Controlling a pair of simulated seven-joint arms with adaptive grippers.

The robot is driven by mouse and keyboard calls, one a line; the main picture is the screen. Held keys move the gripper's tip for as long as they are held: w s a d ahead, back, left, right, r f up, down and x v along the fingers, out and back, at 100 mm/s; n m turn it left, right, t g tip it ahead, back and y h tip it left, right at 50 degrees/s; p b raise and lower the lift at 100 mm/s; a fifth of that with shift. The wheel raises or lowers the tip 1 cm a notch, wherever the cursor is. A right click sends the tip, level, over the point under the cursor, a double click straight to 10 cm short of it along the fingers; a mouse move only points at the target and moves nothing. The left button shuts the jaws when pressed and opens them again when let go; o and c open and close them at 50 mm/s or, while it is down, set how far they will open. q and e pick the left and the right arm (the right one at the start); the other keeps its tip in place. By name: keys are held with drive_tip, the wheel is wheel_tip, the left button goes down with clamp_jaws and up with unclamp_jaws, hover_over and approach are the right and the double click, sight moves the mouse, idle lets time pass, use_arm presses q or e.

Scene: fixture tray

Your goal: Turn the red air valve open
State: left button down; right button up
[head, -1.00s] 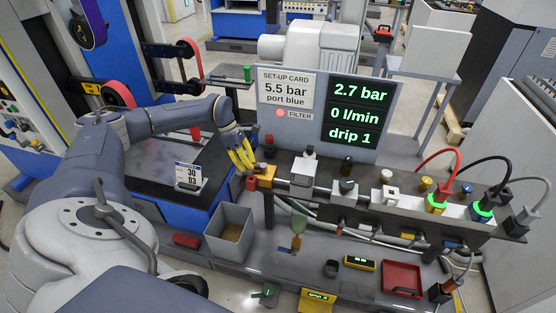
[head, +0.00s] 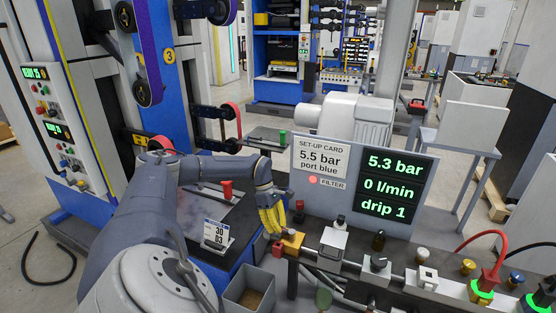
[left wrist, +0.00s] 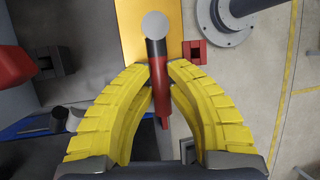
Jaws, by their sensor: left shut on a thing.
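The red air valve's handle (left wrist: 158,90), red with a black band, shows between the yellow fingers of my left gripper (left wrist: 160,70) in the left wrist view. The fingers are shut on it. Behind it is an orange-yellow block (left wrist: 143,20) with a round grey cap. In the head view my left gripper (head: 274,229) points down at the same orange block (head: 292,243) at the bench's left end. A red part (head: 277,249) shows beside that block. The fingers partly hide the grip there. My right gripper is not in view.
The display panel (head: 396,188) reads 5.3 bar, 0 l/min, drip 1. The set-up card (head: 321,158) says 5.5 bar, port blue. A red filter light glows. Several fittings stand along the rail to the right. A grey bin (head: 246,297) sits below the gripper.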

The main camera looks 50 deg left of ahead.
use_arm(q)
drive_tip(key=c, duration=1.3)
unclamp_jaws()
drive_tip(key=v, duration=1.2)
drive_tip(key=shift+f, duration=0.1)
